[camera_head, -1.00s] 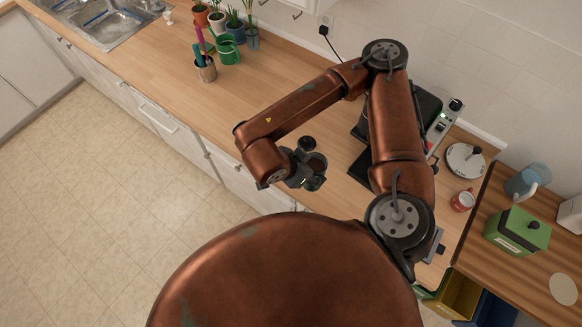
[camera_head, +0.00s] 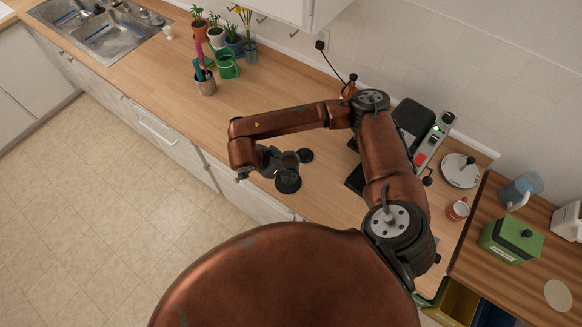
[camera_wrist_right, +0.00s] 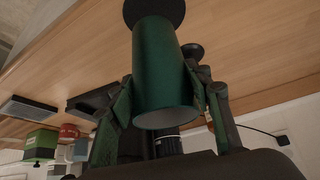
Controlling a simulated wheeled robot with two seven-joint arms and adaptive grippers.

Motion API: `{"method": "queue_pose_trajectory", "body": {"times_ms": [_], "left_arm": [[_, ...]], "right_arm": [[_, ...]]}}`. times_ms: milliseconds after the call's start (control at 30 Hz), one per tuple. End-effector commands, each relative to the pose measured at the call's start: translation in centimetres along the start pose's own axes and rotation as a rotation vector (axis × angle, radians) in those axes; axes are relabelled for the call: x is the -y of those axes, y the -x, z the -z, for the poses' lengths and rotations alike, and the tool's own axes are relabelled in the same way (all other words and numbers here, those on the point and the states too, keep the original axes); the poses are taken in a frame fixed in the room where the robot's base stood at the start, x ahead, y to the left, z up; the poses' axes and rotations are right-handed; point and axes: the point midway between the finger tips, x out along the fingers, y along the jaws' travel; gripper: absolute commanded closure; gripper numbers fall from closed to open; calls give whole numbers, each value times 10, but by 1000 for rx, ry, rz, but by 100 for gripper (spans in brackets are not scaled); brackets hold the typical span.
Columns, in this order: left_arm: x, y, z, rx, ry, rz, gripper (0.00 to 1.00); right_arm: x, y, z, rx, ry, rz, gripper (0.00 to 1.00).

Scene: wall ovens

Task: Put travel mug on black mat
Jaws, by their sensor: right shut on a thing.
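The travel mug (camera_wrist_right: 162,65) is a dark green cylinder in the right wrist view. My right gripper (camera_head: 284,165) is shut on it, with one finger on each side of the mug, as the wrist view (camera_wrist_right: 160,88) shows. A black round mat (camera_wrist_right: 155,10) shows past the mug's far end, and the mug overlaps it in the picture. In the head view the mat (camera_head: 288,186) shows just below the gripper, near the counter's front edge. The mug is mostly hidden there by the gripper. I cannot tell whether mug and mat touch. My left gripper is not in view.
A small dark round object (camera_head: 305,156) stands close beside the gripper on the wooden counter (camera_head: 265,105). A black appliance (camera_head: 413,120), a red mug (camera_head: 457,209) and a green box (camera_head: 511,240) are to the right. A pen cup (camera_head: 205,85) and plants are at the back left.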

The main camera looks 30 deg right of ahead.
Motion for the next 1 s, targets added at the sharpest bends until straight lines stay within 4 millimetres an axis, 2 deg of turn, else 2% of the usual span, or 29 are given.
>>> {"method": "queue_pose_trajectory", "body": {"times_ms": [200, 500, 867, 900, 1000], "left_arm": [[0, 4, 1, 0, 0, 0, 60], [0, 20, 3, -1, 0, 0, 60], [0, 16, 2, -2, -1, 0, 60], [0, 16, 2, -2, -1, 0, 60], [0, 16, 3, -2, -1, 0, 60]], "right_arm": [[9, -8, -4, -1, 0, 0, 100], [9, -32, -20, 0, 1, 1, 100], [10, -36, -22, -1, 1, 2, 100], [9, -36, -22, 0, 2, 1, 53], [9, -36, -22, 0, 2, 1, 46]]}}
